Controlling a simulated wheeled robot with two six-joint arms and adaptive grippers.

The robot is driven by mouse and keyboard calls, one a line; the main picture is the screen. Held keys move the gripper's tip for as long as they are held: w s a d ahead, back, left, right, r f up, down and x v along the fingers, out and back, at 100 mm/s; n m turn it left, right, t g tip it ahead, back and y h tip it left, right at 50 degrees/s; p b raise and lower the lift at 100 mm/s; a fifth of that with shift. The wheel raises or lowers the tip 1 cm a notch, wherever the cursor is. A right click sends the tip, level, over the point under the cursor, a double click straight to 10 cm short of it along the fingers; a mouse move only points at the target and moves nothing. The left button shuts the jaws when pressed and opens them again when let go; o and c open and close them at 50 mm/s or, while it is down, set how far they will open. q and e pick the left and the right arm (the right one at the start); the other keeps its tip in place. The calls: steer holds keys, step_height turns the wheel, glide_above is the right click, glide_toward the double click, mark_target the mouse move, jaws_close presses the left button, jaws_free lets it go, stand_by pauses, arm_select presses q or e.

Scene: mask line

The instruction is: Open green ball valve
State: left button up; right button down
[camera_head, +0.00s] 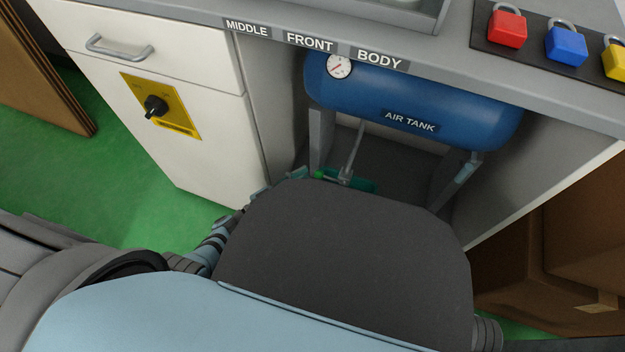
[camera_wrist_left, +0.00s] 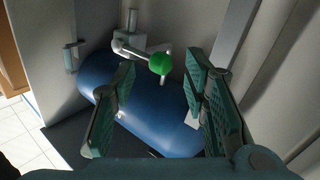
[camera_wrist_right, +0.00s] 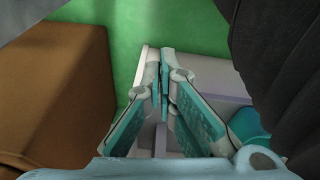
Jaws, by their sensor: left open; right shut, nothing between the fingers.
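The ball valve has a bright green handle end (camera_wrist_left: 160,63) and a grey metal pipe, below the blue air tank (camera_head: 415,98). In the head view the green end (camera_head: 319,174) is a small spot at the foot of the thin pipe. My left gripper (camera_wrist_left: 161,70) is open, and the green end appears between its fingertips in the left wrist view. I cannot tell whether it touches them. In the head view this gripper is mostly hidden behind my own body. My right gripper (camera_wrist_right: 163,75) is shut and empty, away from the valve.
The tank hangs under the grey counter, with a gauge (camera_head: 339,66) and support legs. A white cabinet (camera_head: 185,105) with a yellow switch plate (camera_head: 162,106) stands at left. Red (camera_head: 507,29) and blue (camera_head: 566,47) padlocks lie on the counter. Brown boxes (camera_wrist_right: 60,85) stand near my right gripper.

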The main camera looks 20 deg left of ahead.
arm_select(q)
steer(key=shift+x, duration=1.05)
arm_select(e)
steer(key=shift+v, duration=0.8)
arm_select(q)
jaws_close()
